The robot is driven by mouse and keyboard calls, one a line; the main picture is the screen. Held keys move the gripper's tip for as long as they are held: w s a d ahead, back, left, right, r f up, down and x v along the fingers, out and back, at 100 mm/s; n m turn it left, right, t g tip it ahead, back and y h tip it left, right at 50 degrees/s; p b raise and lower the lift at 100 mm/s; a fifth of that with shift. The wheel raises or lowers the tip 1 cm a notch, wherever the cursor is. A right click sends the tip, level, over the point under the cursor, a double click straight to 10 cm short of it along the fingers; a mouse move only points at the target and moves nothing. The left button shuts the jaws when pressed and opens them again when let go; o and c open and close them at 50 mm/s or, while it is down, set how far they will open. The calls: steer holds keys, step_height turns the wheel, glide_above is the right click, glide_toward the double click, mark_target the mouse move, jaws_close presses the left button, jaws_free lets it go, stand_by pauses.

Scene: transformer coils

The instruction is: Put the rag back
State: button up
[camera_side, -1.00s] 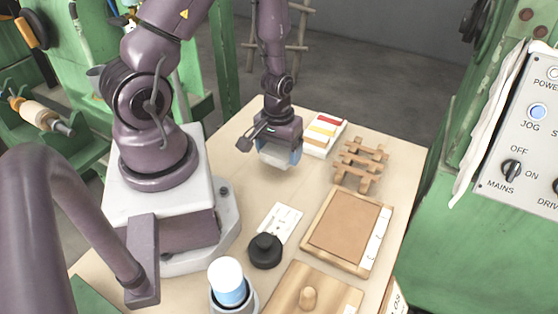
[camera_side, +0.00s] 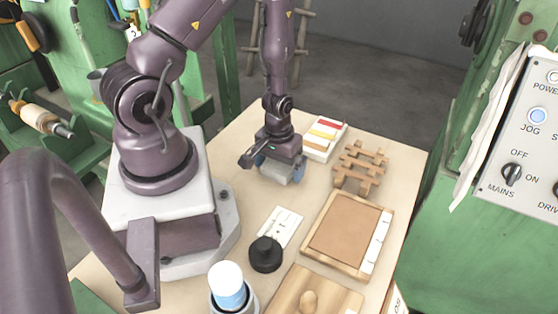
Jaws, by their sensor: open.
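My gripper (camera_side: 279,168) is low over the table's back part, left of the colored-strip box, with its jaws open. Bluish parts show at both sides of the jaws. A pale grey-white thing (camera_side: 274,176), which looks like the rag, sits directly under and between the jaws, at about table height. The gripper hides most of it, so I cannot tell its full shape or whether the jaws still touch it.
The strip box (camera_side: 318,150) and a wooden lattice (camera_side: 359,166) stand right of my gripper. A framed brown board (camera_side: 341,232), black knob (camera_side: 266,253), white card (camera_side: 281,226), white-blue cylinder (camera_side: 228,284) and knobbed wooden board (camera_side: 325,291) lie nearer. Table (camera_side: 250,205) is bare just in front.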

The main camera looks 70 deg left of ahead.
step_height(320, 180, up, 12)
steer(key=r, duration=0.1)
step_height(320, 180, up, 13)
steer(key=m+t, duration=0.3)
steer(key=m, duration=0.2)
glide_above(279, 164)
steer(key=w+d, duration=0.1)
steer(key=d, duration=0.5)
steer(key=s+d+r+m+t, duration=0.2)
steer(key=s+d+r+m, duration=0.2)
steer(key=r, duration=0.5)
steer(key=shift+s, duration=0.35)
